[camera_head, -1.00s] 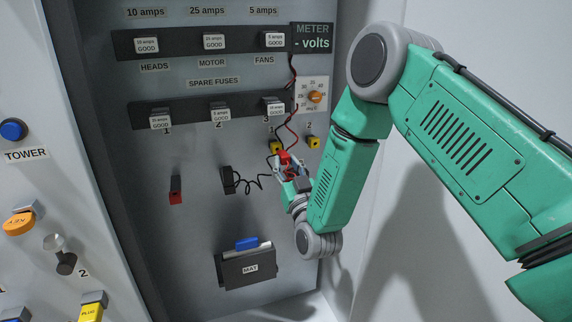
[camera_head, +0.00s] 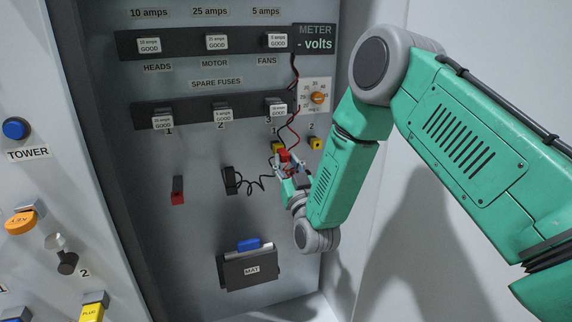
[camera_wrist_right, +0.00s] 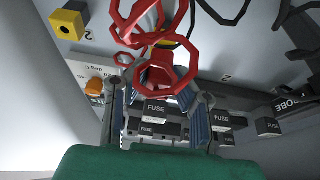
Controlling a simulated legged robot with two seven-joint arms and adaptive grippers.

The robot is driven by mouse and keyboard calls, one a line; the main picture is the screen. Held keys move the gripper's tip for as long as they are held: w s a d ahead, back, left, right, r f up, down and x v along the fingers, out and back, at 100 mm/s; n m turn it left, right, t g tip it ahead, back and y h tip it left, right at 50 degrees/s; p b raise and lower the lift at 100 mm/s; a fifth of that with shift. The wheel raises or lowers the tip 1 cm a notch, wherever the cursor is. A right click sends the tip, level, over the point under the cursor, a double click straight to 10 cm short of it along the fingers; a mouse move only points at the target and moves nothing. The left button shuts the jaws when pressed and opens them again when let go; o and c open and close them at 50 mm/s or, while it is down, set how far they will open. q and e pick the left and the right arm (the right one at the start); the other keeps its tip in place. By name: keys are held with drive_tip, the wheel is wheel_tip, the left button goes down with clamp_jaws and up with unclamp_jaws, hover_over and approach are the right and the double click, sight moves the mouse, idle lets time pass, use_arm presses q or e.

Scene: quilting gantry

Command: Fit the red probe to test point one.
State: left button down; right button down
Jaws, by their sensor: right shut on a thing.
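My right gripper (camera_head: 287,168) is shut on the red probe (camera_head: 284,155) in front of the panel. In the right wrist view the probe (camera_wrist_right: 168,72) sits between the fingers (camera_wrist_right: 163,100), with its red cable looping over it. Test point one, a yellow block (camera_head: 277,146), shows just above and behind the probe. The probe's tip is hidden, so I cannot tell whether it touches the block. Test point two (camera_head: 316,143) is to the right, and shows at upper left in the right wrist view (camera_wrist_right: 68,22). My left gripper is out of view.
The meter (camera_head: 314,38) reads "- volts", above an orange dial (camera_head: 317,98). Rows of fuses (camera_head: 222,113) are up and to the left. A black probe holder (camera_head: 230,180) with a coiled cable and a red holder (camera_head: 178,191) are left of my gripper.

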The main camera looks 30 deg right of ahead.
drive_tip(key=shift+w, duration=0.25)
drive_tip(key=shift+w+d, duration=0.1)
drive_tip(key=c, duration=1.3)
unclamp_jaws()
drive_tip(key=shift+s+f, duration=0.1)
drive_tip(key=shift+s, duration=0.1)
drive_tip(key=shift+v, duration=5.75)
